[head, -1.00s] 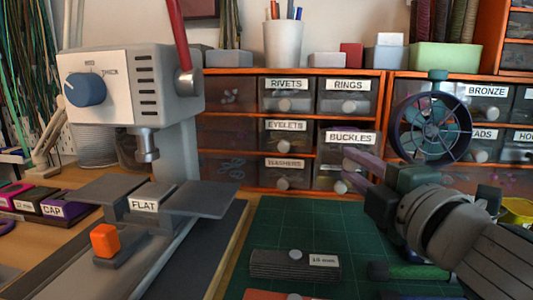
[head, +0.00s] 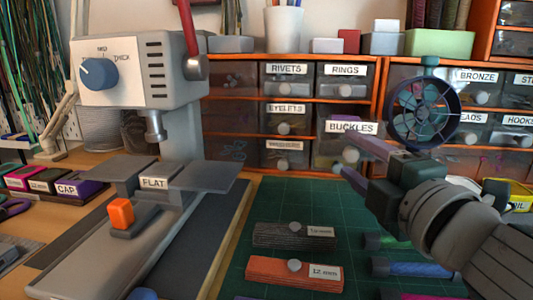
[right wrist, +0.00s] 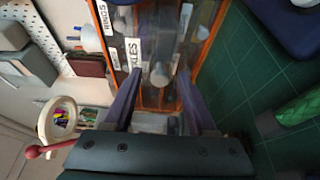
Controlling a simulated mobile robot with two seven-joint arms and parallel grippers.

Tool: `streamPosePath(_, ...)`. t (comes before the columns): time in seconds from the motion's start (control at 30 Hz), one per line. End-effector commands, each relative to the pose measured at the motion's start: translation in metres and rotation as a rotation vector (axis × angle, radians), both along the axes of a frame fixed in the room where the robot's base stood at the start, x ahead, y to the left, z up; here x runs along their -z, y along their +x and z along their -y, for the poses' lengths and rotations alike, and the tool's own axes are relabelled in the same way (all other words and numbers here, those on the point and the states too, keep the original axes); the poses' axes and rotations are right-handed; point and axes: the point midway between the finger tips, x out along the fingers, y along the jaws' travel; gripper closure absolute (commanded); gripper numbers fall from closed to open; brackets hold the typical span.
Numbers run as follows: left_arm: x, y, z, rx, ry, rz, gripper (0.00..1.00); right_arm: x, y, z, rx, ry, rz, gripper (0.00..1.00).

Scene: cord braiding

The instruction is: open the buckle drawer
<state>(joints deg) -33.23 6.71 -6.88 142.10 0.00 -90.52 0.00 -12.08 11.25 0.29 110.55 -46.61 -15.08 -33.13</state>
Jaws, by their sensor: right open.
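The buckle drawer, with its white BUCKLES label (head: 352,128), is in the right column of the middle drawer block. Its front stands forward of the neighbouring drawers, so it looks partly pulled out. Its pale round knob (head: 350,154) faces me. My right gripper (head: 347,157) is open at the drawer front, its purple fingers coming in from the right. In the right wrist view the knob (right wrist: 158,75) sits between the two open fingertips, with a gap on each side. I cannot tell whether a finger touches the drawer. My left gripper is out of view.
Closed drawers surround it, such as the RINGS drawer (head: 345,70) above and EYELETS drawer (head: 285,108) at left. A grey press (head: 140,75) stands left.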

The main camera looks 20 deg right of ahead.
Motion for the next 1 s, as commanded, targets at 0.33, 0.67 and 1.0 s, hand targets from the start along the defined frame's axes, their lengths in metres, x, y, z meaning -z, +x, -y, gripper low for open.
streamPosePath(0.33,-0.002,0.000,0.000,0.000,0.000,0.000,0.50,0.001,-0.031,-0.005,0.001,0.003,-0.004,0.43)
streamPosePath(0.67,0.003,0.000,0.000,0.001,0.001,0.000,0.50,0.002,-0.086,-0.013,0.001,0.002,-0.002,0.43)
streamPosePath(1.0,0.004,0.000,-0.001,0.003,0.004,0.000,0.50,0.000,-0.098,-0.015,0.000,0.000,0.000,0.43)
